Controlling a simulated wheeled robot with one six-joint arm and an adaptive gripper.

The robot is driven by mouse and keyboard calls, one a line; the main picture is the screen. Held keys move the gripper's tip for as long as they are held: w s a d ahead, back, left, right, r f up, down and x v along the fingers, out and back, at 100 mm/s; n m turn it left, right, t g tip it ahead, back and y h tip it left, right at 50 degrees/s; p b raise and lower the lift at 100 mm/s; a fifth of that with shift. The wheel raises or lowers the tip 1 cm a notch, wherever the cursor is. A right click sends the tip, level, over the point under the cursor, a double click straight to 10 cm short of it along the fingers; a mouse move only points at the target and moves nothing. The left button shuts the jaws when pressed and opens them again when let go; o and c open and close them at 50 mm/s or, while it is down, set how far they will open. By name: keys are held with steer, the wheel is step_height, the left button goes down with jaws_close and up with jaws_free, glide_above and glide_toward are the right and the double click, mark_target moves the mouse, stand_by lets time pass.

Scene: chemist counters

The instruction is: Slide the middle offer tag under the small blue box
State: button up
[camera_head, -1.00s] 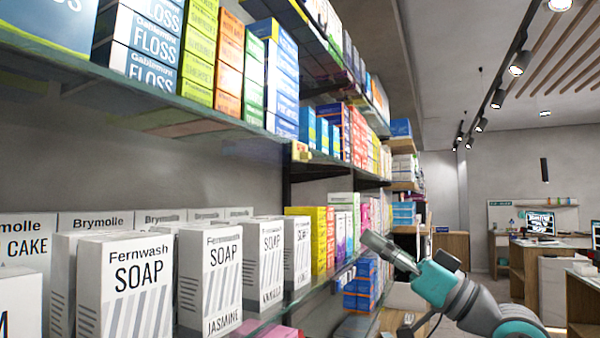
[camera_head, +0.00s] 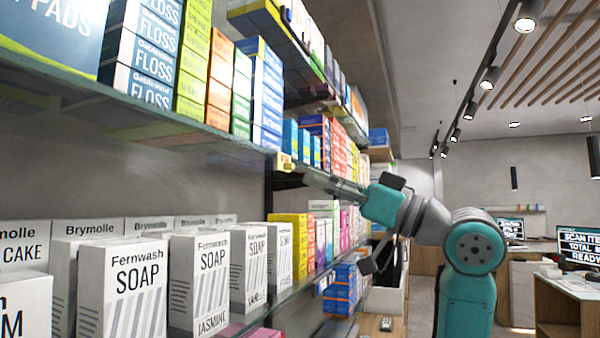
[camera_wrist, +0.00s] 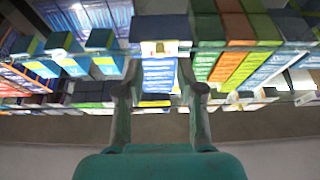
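A small pale yellow tag (camera_head: 285,161) sits on the front edge of the middle glass shelf. In the wrist view a pale tag (camera_wrist: 160,47) shows on the shelf edge between and beyond my fingertips. My gripper (camera_wrist: 160,70) is open, with one finger to each side of the tag; whether either touches it I cannot tell. In the head view my gripper (camera_head: 308,176) reaches the shelf edge just right of the tag. Small blue boxes (camera_head: 290,133) stand on the shelf right of the tag; they also show left of the tag in the wrist view (camera_wrist: 62,66).
Tall blue-and-white boxes (camera_head: 267,100) and green and orange boxes stand left of the tag. A lower shelf holds white soap boxes (camera_head: 122,290). Another shelf with boxes runs above. The aisle to the right is open, with counters (camera_head: 570,305) beyond.

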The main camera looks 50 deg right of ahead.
mark_target(288, 162)
steer(key=x, duration=0.4)
steer(key=shift+w+r, duration=0.1)
steer(key=shift+w, duration=0.1)
jaws_close()
